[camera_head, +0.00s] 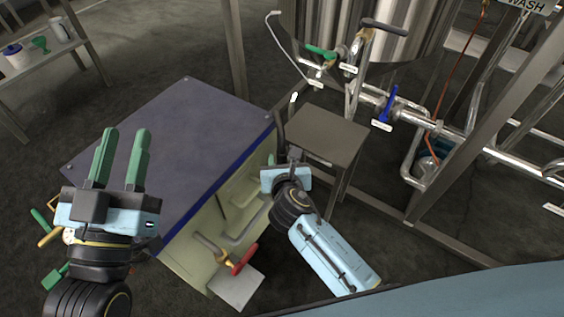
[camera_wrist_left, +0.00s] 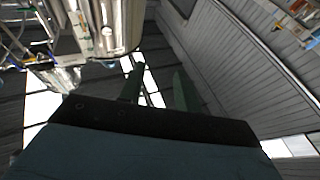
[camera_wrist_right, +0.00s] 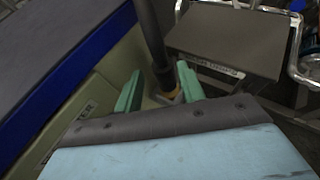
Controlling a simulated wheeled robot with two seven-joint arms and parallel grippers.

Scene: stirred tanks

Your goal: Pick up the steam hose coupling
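What looks like the steam hose coupling is a dark upright tube with a brass-coloured lower end (camera_wrist_right: 165,80) in the right wrist view. In the head view a dark tube (camera_head: 279,128) stands at the right corner of the blue-topped cabinet. My right gripper (camera_head: 285,160) is beside that corner. In the right wrist view its green fingers (camera_wrist_right: 160,88) stand apart on either side of the tube, with gaps visible; I cannot tell the exact depth. My left gripper (camera_head: 122,150) is open and empty, raised at the left; its fingers also show in the left wrist view (camera_wrist_left: 158,88).
The cabinet (camera_head: 170,125) fills the middle left, with a red-handled valve (camera_head: 244,258) at its front. A small grey table (camera_head: 325,135) stands close right of my right gripper. A steel tank (camera_head: 350,25) and pipes with a blue-handled valve (camera_head: 388,106) are behind.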

